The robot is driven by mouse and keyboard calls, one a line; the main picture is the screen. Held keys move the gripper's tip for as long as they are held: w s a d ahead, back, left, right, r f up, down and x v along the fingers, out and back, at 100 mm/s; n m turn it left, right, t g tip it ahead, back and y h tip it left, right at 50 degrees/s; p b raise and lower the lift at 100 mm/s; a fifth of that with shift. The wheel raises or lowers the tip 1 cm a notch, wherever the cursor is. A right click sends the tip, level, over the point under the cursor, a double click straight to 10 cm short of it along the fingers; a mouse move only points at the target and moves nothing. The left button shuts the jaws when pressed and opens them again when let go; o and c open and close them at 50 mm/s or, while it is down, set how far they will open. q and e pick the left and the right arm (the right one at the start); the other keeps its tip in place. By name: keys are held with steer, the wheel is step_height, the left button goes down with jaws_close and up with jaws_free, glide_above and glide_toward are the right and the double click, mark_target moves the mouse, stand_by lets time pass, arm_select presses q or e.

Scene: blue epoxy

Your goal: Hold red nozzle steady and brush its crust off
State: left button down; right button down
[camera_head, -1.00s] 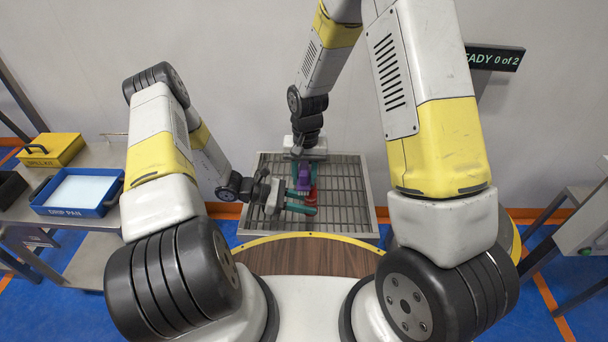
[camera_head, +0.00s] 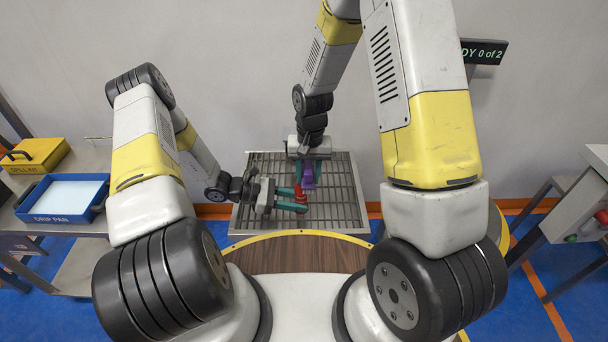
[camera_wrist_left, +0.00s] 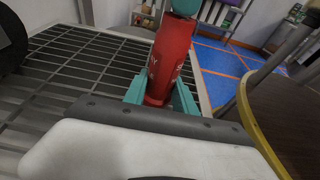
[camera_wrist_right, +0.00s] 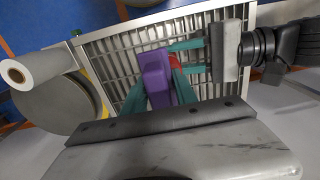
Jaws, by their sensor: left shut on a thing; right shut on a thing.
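My left gripper (camera_head: 288,199) is shut on the red nozzle (camera_head: 299,193) above the grated tray (camera_head: 340,190). In the left wrist view the red nozzle (camera_wrist_left: 171,58) stands upright between teal fingers, with white lettering on it. My right gripper (camera_head: 307,172) comes from above and is shut on a purple tool (camera_head: 308,179), probably the brush. In the right wrist view the purple tool (camera_wrist_right: 156,78) covers most of the nozzle, and a bit of red (camera_wrist_right: 175,60) shows beside it. Bristles and crust cannot be made out.
A blue drip pan (camera_head: 62,198) and a yellow spill kit box (camera_head: 35,154) sit on the left bench. A sign reading "DY 0 of 2" (camera_head: 484,52) is on the wall. A grey machine with buttons (camera_head: 575,215) stands at right. A paper roll (camera_wrist_right: 35,68) shows in the right wrist view.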

steer(key=shift+s+a+f, duration=0.1)
steer(key=shift+a+f, duration=0.1)
steer(key=shift+a, duration=1.35)
arm_select(q)
steer(key=shift+s+d, duration=0.1)
arm_select(e)
steer(key=shift+s+a, duration=0.1)
steer(key=shift+a, duration=0.5)
arm_select(q)
steer(key=shift+a, duration=0.2)
arm_select(e)
step_height(320, 180, up, 6)
steer(key=shift+w, duration=0.2)
steer(key=shift+d+r, duration=0.1)
arm_select(q)
steer(key=shift+f, duration=0.1)
arm_select(e)
step_height(320, 180, up, 3)
steer(key=shift+f, duration=0.1)
